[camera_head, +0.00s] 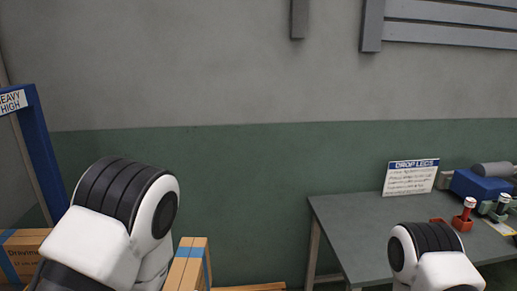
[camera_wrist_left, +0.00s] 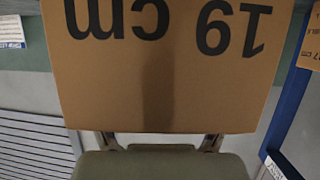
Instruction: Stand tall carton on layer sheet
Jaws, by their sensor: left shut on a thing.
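A brown carton (camera_wrist_left: 165,80) fills the upper middle of the left wrist view, with a large upside-down "19 cm" print. My left gripper (camera_wrist_left: 160,143) is at its near edge and shut on it. In the head view a narrow carton (camera_head: 190,265) with blue tape shows beside my left arm; I cannot tell if it is the held one. My left gripper is hidden there. Only a link of my right arm shows, and its gripper is out of view. I cannot make out a layer sheet in either view.
A large taped carton (camera_head: 20,255) stands at the left edge by a blue frame (camera_head: 42,150). A grey table (camera_head: 350,225) at the right bears a "Drop legs" sign (camera_head: 411,177), a blue machine (camera_head: 480,186) and red-based tools (camera_head: 464,218). A wall stands behind.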

